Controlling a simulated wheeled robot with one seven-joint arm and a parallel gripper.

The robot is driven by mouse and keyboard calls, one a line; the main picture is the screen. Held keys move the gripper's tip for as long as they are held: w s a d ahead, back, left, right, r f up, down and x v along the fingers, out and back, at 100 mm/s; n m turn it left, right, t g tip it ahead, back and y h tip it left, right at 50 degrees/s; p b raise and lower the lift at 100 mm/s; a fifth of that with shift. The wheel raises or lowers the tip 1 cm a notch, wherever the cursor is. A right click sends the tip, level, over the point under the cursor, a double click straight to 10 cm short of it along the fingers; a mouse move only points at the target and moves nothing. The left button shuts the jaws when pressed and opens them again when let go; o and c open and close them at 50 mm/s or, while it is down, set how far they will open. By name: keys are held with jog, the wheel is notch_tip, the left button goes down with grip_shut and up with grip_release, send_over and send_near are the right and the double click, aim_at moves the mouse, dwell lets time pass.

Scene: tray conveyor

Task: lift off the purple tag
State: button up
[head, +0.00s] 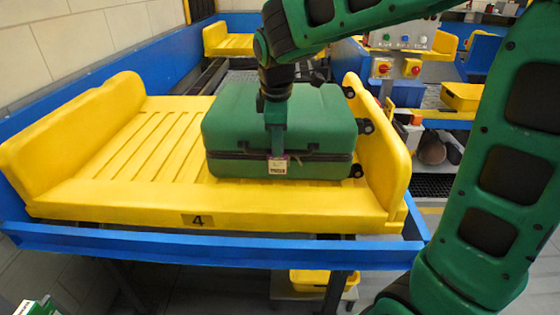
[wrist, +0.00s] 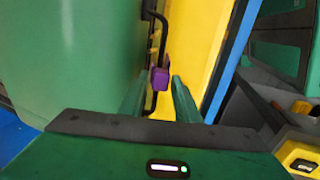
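A green suitcase (head: 235,122) lies flat on the yellow tray (head: 120,207) marked 4, its dark handle side facing the tray's near edge. The purple tag (wrist: 160,79) hangs at the black handle (wrist: 150,103) in the wrist view. In the head view a pale label with a purplish top (head: 278,166) shows at the suitcase front, just below my gripper. My gripper (wrist: 160,92) is open, pointing down at the handle. Its two green fingers stand either side of the tag, near its level, with visible gaps. I cannot tell how deep the tag is between them.
The tray's raised yellow end walls (head: 375,150) stand left and right of the suitcase. A blue rail (head: 190,246) runs along the near side. A control box with red buttons (head: 396,68) stands behind. The tray's left half is clear.

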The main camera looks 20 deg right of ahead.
jog(key=shift+x, duration=2.35)
jog(key=shift+s, duration=0.1)
jog(key=c, duration=0.7)
jog(key=v, duration=0.7)
jog(key=shift+r, duration=0.25)
jog(key=s+a, duration=0.1)
jog(key=s, duration=0.3)
jog(key=s+a, duration=0.2)
jog(key=s, duration=0.2)
jog(key=s+a, duration=0.2)
jog(key=s, duration=0.2)
jog(key=shift+s+a+f, duration=0.2)
jog(key=shift+s, duration=0.2)
jog(key=shift+r, duration=3.25)
